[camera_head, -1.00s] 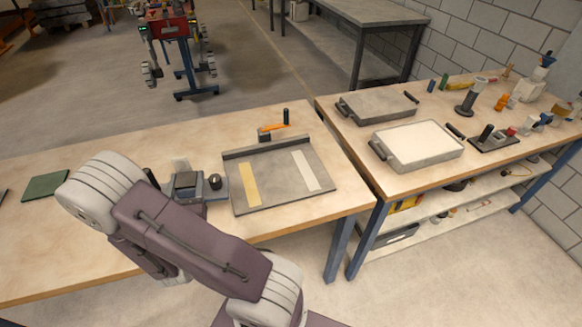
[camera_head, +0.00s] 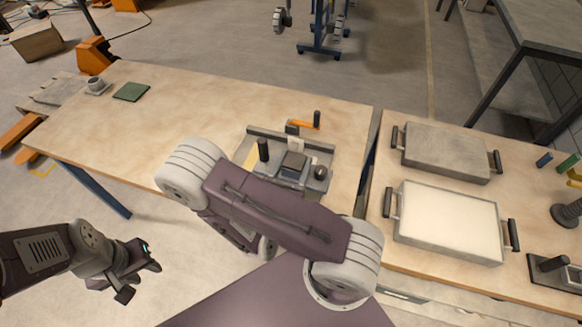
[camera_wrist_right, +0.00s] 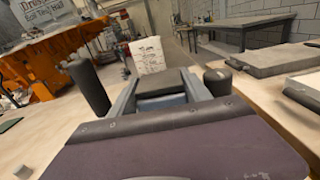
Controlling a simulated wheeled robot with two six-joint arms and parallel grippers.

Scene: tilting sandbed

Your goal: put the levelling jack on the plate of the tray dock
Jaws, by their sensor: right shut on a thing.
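The levelling jack (camera_head: 293,168) has a grey middle block, a black post on its left and a dark round knob on its right. A white label stands behind it. My right gripper (camera_wrist_right: 158,90) is shut on the jack's block; in the head view my own arm hides it. The jack is over the tray dock (camera_head: 262,134), whose back bar shows behind it. Most of the dock's plate is hidden, and I cannot tell whether the jack touches it. My left gripper (camera_head: 139,275) is open and empty, in front of the table.
An orange lever (camera_head: 302,124) with a black handle stands behind the dock. A green pad (camera_head: 131,91) and a cup (camera_head: 96,86) sit at the far left. A grey tray (camera_head: 445,152) and a white-filled tray (camera_head: 450,222) lie on the right table. The left table's middle is clear.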

